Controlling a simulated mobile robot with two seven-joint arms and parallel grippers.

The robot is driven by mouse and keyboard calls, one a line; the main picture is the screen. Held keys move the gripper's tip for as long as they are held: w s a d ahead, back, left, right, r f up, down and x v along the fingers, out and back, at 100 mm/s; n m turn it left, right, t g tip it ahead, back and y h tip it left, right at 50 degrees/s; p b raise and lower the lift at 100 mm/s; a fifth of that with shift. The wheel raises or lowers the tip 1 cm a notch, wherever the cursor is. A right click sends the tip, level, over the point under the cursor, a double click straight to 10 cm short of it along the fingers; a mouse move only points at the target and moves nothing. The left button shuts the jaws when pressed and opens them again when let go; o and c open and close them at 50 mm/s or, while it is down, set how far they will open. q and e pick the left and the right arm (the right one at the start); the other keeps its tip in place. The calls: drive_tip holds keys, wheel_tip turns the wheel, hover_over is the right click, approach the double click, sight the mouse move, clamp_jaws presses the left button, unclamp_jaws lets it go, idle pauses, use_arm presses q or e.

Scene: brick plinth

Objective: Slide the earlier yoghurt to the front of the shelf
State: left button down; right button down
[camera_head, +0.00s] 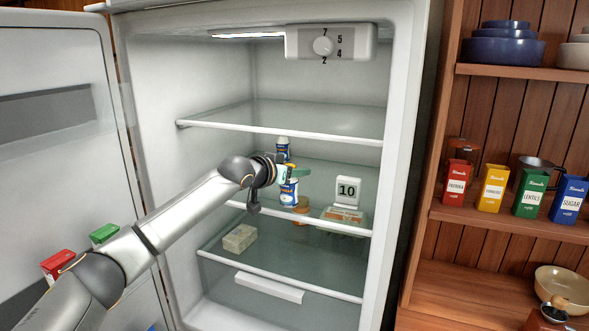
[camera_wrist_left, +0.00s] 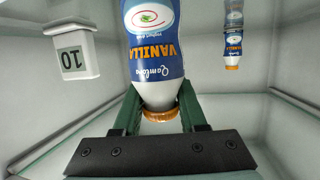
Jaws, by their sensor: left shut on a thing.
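My left gripper (camera_head: 284,173) reaches into the open fridge and is shut on the neck of a blue-and-white vanilla yoghurt bottle (camera_head: 289,192). In the left wrist view, which looks upside down, the gripper (camera_wrist_left: 160,118) has its green fingers on either side of this bottle (camera_wrist_left: 152,50), just by its orange cap. The bottle is upright at the middle shelf (camera_head: 248,207). A second, similar bottle (camera_head: 283,147) stands behind it; it also shows in the left wrist view (camera_wrist_left: 233,45), apart from the gripper. I cannot read a date on either bottle. My right gripper is not in view.
A white block marked 10 (camera_head: 347,191) stands right of the held bottle. A flat packet (camera_head: 346,217) and a brownish round thing (camera_head: 302,209) show near the shelf front. A pale block (camera_head: 240,238) lies lower left. The open door (camera_head: 60,150) is at left.

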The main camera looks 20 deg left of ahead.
use_arm(q)
drive_tip(key=shift+c, duration=1.9)
unclamp_jaws()
